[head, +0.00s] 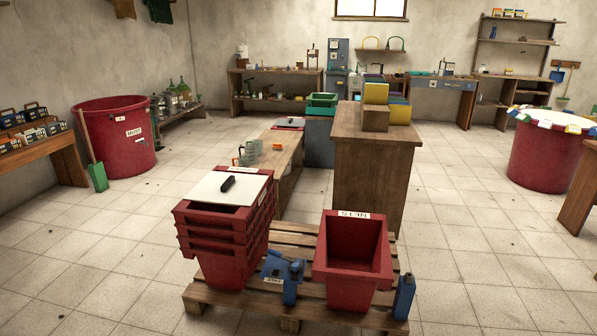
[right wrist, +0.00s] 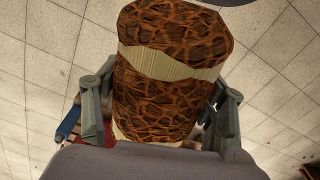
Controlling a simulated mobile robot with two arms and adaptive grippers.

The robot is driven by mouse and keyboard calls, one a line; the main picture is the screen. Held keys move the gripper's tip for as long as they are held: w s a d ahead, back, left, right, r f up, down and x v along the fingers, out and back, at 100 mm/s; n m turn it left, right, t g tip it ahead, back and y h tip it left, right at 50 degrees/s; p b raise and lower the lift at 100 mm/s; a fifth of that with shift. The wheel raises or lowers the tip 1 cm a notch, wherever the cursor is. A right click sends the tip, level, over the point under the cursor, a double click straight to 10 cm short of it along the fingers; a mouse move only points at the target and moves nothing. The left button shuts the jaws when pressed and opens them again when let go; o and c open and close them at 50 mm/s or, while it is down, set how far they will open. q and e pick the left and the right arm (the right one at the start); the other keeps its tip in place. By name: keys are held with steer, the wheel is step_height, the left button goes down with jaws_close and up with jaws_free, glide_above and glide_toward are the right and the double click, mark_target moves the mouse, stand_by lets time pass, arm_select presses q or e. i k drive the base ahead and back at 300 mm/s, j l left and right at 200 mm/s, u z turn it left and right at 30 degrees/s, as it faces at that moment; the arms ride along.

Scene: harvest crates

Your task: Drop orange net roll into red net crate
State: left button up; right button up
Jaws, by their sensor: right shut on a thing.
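The orange net roll (right wrist: 165,95) is a thick cylinder with a brown-orange mesh pattern and a pale band around it. It fills the middle of the right wrist view. My right gripper (right wrist: 160,122) is shut on it, one grey finger on each side. The red net crate (head: 322,257), labelled NETS, stands open on the pallet in the head view and looks empty. Bits of red show behind the roll in the right wrist view, but the roll hides most of what is below. Neither gripper shows in the head view.
The crate stands on a wooden pallet (head: 290,323). Stacked red crates (head: 222,245) with a white board on top stand to its left. A blue tool (head: 283,276) and a blue bottle (head: 403,297) flank it. A wooden cabinet (head: 368,175) stands behind.

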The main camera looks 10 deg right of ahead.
mark_target(353, 266)
steer(key=i+l, duration=0.25)
steer(key=i, duration=0.3)
steer(key=i+l, duration=0.3)
steer(key=i, duration=0.2)
steer(key=i+l+z, duration=0.1)
steer(key=i+l, duration=0.15)
steer(key=i, duration=0.3)
steer(key=i+l, duration=0.2)
steer(key=i, duration=0.3)
steer(key=i+l, duration=0.25)
steer(key=i, duration=0.3)
